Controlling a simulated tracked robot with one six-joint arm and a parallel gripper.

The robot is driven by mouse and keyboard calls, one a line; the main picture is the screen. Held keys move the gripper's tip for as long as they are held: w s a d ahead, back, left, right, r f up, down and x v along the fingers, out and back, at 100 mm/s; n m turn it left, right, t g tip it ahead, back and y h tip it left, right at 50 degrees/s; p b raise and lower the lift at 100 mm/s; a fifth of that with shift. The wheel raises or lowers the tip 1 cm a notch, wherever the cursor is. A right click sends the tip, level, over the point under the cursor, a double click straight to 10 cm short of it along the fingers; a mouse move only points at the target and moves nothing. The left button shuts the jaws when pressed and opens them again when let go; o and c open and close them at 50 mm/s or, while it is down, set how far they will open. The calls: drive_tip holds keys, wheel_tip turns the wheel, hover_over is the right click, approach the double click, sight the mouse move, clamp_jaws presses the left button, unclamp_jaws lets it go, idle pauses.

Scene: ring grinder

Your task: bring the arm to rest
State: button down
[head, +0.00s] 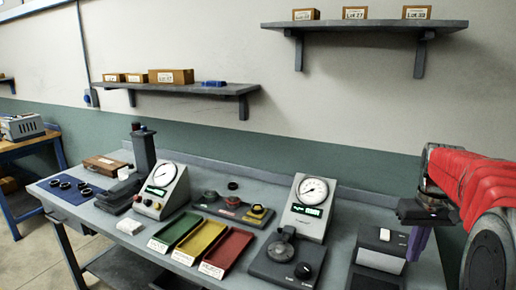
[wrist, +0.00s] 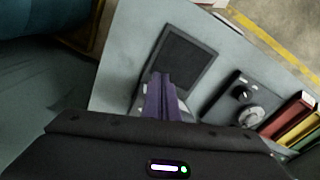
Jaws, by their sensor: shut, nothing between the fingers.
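My gripper (wrist: 165,98) shows in the wrist view as two purple fingers lying together, shut and empty. In the head view my gripper (head: 418,243) hangs at the right, below the red-covered arm (head: 475,185). It is over the right end of the grey bench (head: 330,245), beside a dark box-like unit (head: 381,250) with a white piece on top. The fingers touch nothing that I can see. In the wrist view a dark flat plate (wrist: 188,55) lies beyond the fingertips.
A gauge station with a dark base (head: 287,260) stands left of the gripper. Red (head: 228,250), yellow (head: 201,240) and green (head: 176,228) trays lie mid-bench. Several dark rings lie on a blue mat (head: 65,187) at the far left. Wall shelves (head: 365,25) hang above.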

drive_tip(key=s+a+n+t, duration=0.1)
drive_tip(key=s+a+t, duration=0.4)
drive_tip(key=s+a, duration=1.5)
drive_tip(key=shift+s+a+f, duration=0.25)
drive_tip(key=shift+s+a, duration=0.15)
drive_tip(key=shift+a, duration=1.55)
